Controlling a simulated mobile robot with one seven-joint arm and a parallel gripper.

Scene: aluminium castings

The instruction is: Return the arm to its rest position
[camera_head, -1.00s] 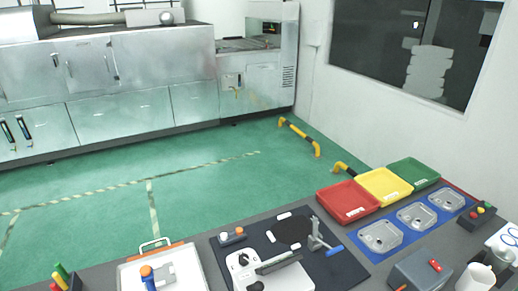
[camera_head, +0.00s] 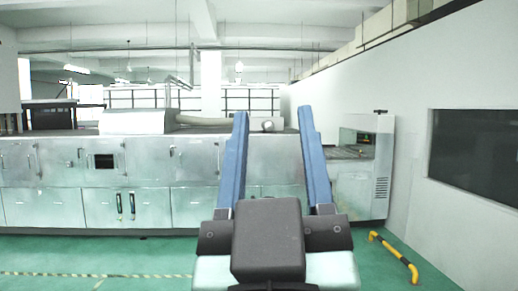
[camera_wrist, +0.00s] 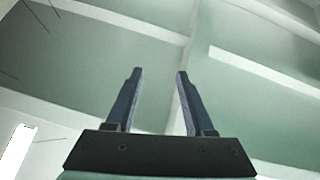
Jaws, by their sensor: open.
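My gripper (camera_head: 276,122) stands in the middle of the head view, raised in front of the camera with its two blue fingers pointing up. The fingers are well apart and nothing is between them. In the wrist view my gripper (camera_wrist: 157,75) also shows open and empty, with a pale ceiling and beams behind it. The worktable is out of view in both current frames.
A long metal machine line (camera_head: 90,185) runs along the back beyond green floor. A metal cabinet (camera_head: 365,165) stands at its right end. A yellow and black floor rail (camera_head: 395,258) lies at the lower right, near a white wall with a dark window (camera_head: 478,152).

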